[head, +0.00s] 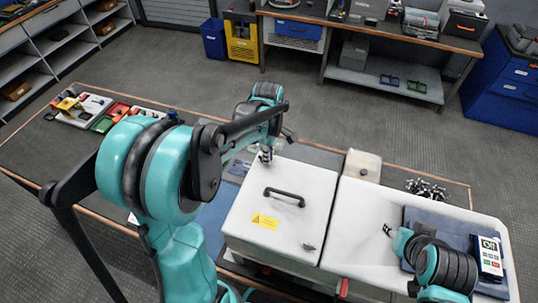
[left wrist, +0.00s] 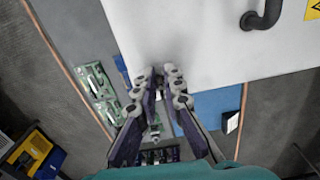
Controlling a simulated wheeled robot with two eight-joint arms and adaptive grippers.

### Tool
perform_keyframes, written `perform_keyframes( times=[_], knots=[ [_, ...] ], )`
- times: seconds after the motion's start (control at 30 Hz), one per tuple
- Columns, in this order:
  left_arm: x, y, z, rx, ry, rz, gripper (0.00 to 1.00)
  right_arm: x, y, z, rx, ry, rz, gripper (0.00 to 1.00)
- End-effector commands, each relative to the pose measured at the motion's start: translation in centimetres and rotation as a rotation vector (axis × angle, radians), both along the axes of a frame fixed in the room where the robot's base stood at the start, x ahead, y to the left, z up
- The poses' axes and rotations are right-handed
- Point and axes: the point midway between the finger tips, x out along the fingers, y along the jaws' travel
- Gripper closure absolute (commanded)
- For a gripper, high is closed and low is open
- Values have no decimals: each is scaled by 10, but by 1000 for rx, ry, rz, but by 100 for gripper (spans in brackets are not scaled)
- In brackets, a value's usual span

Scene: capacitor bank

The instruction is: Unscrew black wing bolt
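A white box lid (head: 250,197) with a black handle and a yellow warning label lies in the middle of the table. A small dark fitting (head: 309,247), perhaps a wing bolt, sits near its front right corner. My left gripper (head: 267,156) is at the lid's back left corner. In the left wrist view its fingertips (left wrist: 166,74) are close together at the lid's edge. No bolt shows between them, and I cannot tell if they grip anything. My right gripper (head: 388,230) is over the white tray on the right, small in view.
The white tray (head: 350,215) holds a dark blue cloth (head: 418,216) and a sign reading "Off" (head: 490,256). A beige container (head: 363,166) and a cluster of black parts (head: 427,188) stand behind it. Green circuit boards (left wrist: 97,83) lie left of the lid.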

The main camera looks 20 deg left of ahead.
Motion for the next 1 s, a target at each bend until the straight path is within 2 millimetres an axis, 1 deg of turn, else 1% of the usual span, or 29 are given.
perform_keyframes(
  times=[0.03, 0.07, 0.33, 0.47, 0.57, 0.8, 0.9, 1.0],
  knots=[
    [0, 2, 0, 4, 0, 2, 73, 0, 0, 0, 0, 0, 0, 60],
    [0, 2, 0, 4, 0, 2, 71, 0, 0, 0, 0, 0, 0, 60],
    [1, 1, 0, 2, -3, 1, 71, 0, 0, 0, 0, 0, 0, 60],
    [1, 1, 9, 1, -3, 0, 71, 0, 0, 0, 0, 0, 0, 60],
    [1, 1, 25, 1, -3, 1, 71, 0, 0, 0, 0, 0, 0, 60],
    [0, 2, 78, 1, -3, 2, 71, 0, 0, 0, 0, 0, 0, 60],
    [0, 2, 96, 1, -3, 2, 71, 0, 0, 0, 0, 0, 0, 60],
    [0, 3, 109, 1, -2, 2, 71, 0, 0, 0, 0, 0, 0, 60]
  ],
)
